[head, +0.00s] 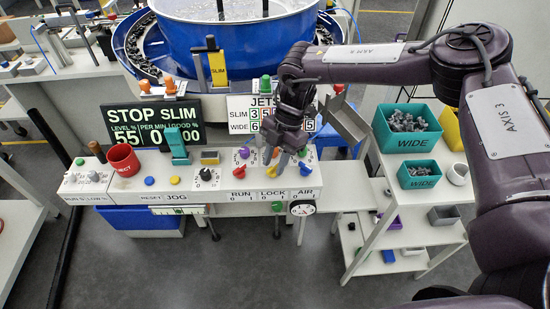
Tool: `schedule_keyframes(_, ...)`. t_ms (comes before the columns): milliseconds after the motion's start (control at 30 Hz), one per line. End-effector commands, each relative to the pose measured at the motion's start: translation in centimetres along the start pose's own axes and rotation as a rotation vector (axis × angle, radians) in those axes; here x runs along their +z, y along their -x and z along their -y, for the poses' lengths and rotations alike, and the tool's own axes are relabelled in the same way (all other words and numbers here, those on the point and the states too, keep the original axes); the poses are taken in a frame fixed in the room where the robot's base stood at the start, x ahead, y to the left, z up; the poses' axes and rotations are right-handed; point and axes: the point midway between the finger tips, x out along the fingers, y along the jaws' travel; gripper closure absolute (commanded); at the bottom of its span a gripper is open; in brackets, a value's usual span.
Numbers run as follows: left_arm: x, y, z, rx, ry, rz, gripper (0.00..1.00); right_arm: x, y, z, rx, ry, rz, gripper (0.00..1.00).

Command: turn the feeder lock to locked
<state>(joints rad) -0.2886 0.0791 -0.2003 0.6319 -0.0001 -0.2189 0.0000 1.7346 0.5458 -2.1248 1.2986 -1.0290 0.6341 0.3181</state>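The control panel (130,183) runs along the front of the machine. Its front face has RUN, LOCK and AIR labels, each marked 0 and 1. Above the LOCK label (271,195) is a yellow knob (269,174), partly covered by my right gripper. The knob's exact setting is unclear. My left gripper is out of view.
Behind the panel are a blue bowl (205,38) and a STOP SLIM display (153,125). Purple, orange and green knobs sit behind the front row. At right, a shelf (383,222) holds green WIDE bins (415,145).

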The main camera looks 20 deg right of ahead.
Motion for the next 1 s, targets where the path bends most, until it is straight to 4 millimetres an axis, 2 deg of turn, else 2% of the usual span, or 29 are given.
schedule_keyframes(133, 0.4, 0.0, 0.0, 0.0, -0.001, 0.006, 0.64, 0.0, 0.0, 0.0, 0.0, 0.0, 0.0, 0.72)
schedule_keyframes(300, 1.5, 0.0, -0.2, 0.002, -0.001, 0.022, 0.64, 0.0, 0.0, 0.0, 0.0, 0.0, 0.0, 0.94)
schedule_keyframes(367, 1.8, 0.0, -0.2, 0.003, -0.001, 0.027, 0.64, 0.0, 0.0, 0.0, 0.0, 0.0, 0.0, 1.0)
schedule_keyframes(733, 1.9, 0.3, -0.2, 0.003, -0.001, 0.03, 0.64, -0.1, 0.1, 0.1, 0.011, -0.027, -0.003, 1.0)
schedule_keyframes(1000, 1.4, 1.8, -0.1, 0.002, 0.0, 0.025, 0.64, -0.1, 0.3, 0.2, 0.068, -0.165, -0.005, 1.0)
